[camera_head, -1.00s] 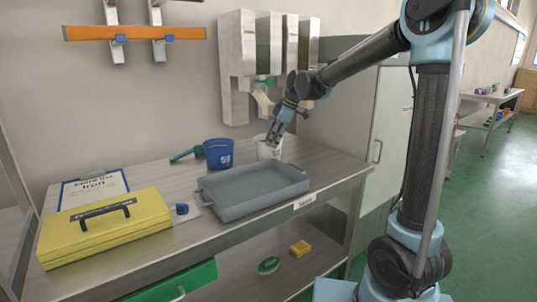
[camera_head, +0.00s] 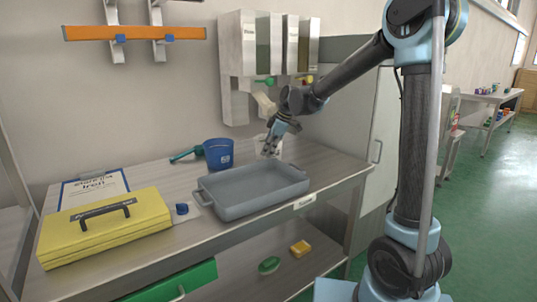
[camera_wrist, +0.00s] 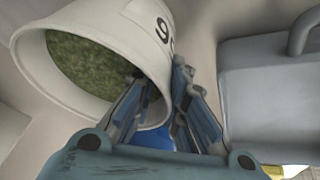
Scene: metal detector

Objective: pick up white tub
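The white tub (camera_head: 262,141) stands at the back of the workbench, partly hidden behind my gripper. In the wrist view the tub (camera_wrist: 120,20) fills the upper left, with dark number marks on its outer wall and a greenish inside. My gripper (camera_head: 270,152) points down at it. In the wrist view my gripper's fingertips (camera_wrist: 163,75) are close together at the tub's rim, one at the opening side and one by the outer wall. A narrow gap shows between them. I cannot tell whether they press on the wall.
A grey tray (camera_head: 240,211) lies in front of the tub. A blue bucket (camera_head: 218,153) stands to its left, with a teal scoop (camera_head: 185,155) beside it. A yellow case (camera_head: 105,240) lies at front left. White dispensers (camera_head: 238,65) hang on the wall behind.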

